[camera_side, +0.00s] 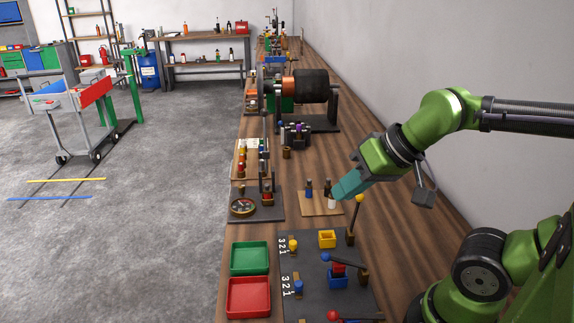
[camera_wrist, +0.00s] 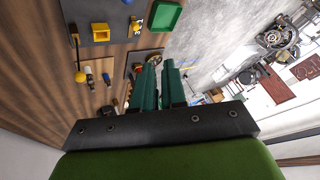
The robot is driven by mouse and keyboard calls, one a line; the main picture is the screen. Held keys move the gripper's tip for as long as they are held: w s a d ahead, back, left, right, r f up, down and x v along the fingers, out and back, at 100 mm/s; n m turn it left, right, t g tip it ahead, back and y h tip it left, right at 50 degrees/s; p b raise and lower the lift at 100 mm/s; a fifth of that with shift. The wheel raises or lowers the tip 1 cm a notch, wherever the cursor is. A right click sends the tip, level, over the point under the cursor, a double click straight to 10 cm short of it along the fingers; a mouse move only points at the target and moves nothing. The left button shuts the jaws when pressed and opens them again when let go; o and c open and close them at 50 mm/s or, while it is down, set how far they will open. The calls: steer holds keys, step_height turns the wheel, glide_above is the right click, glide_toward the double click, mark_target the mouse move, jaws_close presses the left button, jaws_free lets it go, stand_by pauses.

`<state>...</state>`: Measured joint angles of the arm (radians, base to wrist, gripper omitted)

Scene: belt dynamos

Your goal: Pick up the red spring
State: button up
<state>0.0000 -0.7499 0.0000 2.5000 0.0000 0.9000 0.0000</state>
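No coil shape is clear enough for me to name the red spring with certainty. A small red piece (camera_side: 267,197) stands on a dark plate with a round dial, left of my gripper in the side view. My gripper (camera_side: 338,192) has teal fingers and hangs over the small wooden board at the bench's middle. In the wrist view my gripper (camera_wrist: 161,64) shows a gap between its two fingers, with nothing held.
A green tray (camera_side: 250,258) and a red tray (camera_side: 248,297) lie at the bench's left edge. A yellow box (camera_side: 327,239) and levers with ball knobs stand on the dark panel. A large black roller (camera_side: 311,86) stands farther back.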

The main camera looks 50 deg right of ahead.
steer(key=o, duration=0.7)
steer(key=n+g, duration=0.4)
steer(key=n, duration=0.5)
glide_above(267, 185)
steer(key=shift+h, duration=0.4)
steer(key=f, duration=1.4)
steer(key=shift+s+d+f, duration=0.3)
steer(key=shift+f, duration=0.1)
steer(key=shift+m, duration=0.3)
steer(key=shift+s+x, duration=0.2)
steer(key=shift+x, duration=1.2)
steer(key=shift+s+x, duration=0.15)
steer(key=shift+x, duration=1.2)
